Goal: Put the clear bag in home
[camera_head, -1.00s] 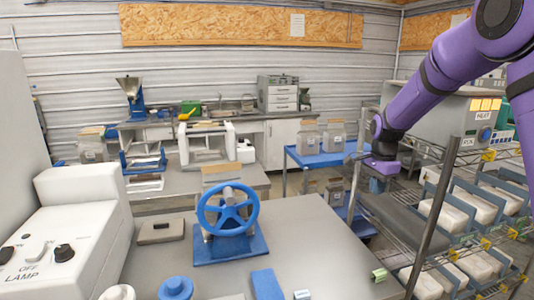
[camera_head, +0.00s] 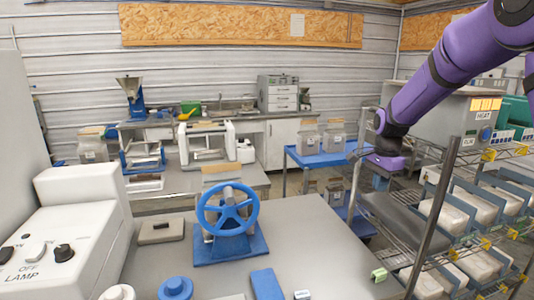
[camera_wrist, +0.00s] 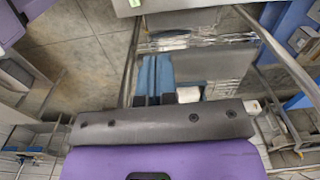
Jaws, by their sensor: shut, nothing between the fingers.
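In the wrist view, a flat grey patch edged with shiny, crinkled clear film (camera_wrist: 205,66) lies beyond my gripper; it may be the clear bag, but I cannot be sure. Blue strips (camera_wrist: 155,75) and a small white piece lie to its left and below it. My gripper (camera_head: 376,174) is shut and empty at the left end of the wire rack in the head view, above a dark grey flat surface (camera_head: 403,218). Its fingertips are hard to make out. Whitish bags (camera_head: 445,217) sit between blue dividers on the rack's shelf. I cannot tell which place is home.
The wire rack (camera_head: 435,235) has a tall post close to my arm. A blue cart (camera_head: 318,157) with clear tan-topped containers stands behind. A grey table (camera_head: 320,245) holds a blue handwheel press (camera_head: 228,215). A white lamp box (camera_head: 70,245) is at left.

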